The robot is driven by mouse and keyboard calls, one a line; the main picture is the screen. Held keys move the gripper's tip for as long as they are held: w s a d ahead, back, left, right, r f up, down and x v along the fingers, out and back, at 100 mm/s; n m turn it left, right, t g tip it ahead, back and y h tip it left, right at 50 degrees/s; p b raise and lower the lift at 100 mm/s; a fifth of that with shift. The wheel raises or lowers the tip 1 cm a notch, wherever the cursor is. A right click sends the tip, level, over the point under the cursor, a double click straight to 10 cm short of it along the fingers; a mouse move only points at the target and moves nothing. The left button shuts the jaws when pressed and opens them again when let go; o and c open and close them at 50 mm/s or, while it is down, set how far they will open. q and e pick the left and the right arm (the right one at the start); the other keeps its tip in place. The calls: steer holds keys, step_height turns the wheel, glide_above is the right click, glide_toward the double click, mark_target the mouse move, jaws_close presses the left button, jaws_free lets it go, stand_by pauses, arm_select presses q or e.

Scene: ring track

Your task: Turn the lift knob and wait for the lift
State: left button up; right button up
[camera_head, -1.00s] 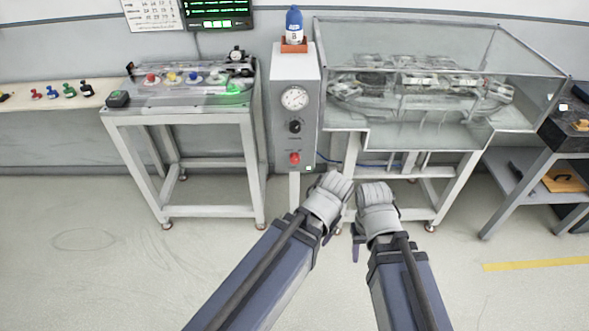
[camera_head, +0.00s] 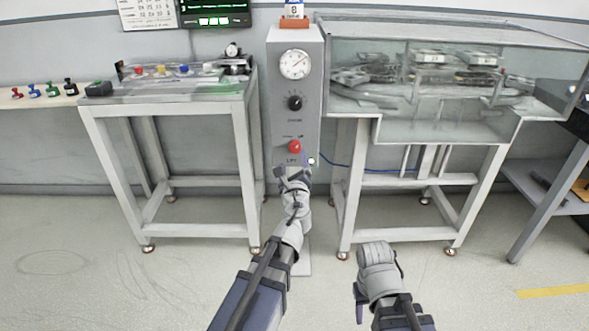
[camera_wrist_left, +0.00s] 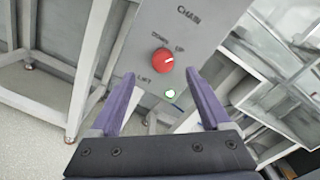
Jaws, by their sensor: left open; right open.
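The red lift knob (camera_head: 295,147) sits low on the front of the grey control box (camera_head: 283,75). In the left wrist view the red knob (camera_wrist_left: 163,60) has a white mark pointing toward UP, with DOWN and LIFT lettered beside it. My left gripper (camera_head: 294,172) is just below the knob in the head view. In the left wrist view my left gripper (camera_wrist_left: 160,88) is open, its purple fingers spread to either side, with the knob ahead and apart from them. My right gripper (camera_head: 361,290) hangs low over the floor, away from the box; its fingers are partly hidden.
A black knob (camera_head: 295,103) and a dial (camera_head: 294,64) are above the red knob. A table (camera_head: 170,98) stands left, and a glass-covered table (camera_head: 400,125) stands right. The floor in front is clear.

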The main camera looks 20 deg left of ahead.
mark_target(294, 149)
arm_select(q)
steer(key=shift+m+h, duration=0.3)
steer(key=shift+m, duration=0.4)
steer(key=shift+d+x, duration=0.2)
steer(key=shift+x, duration=3.9)
steer(key=shift+f, duration=0.2)
jaws_close()
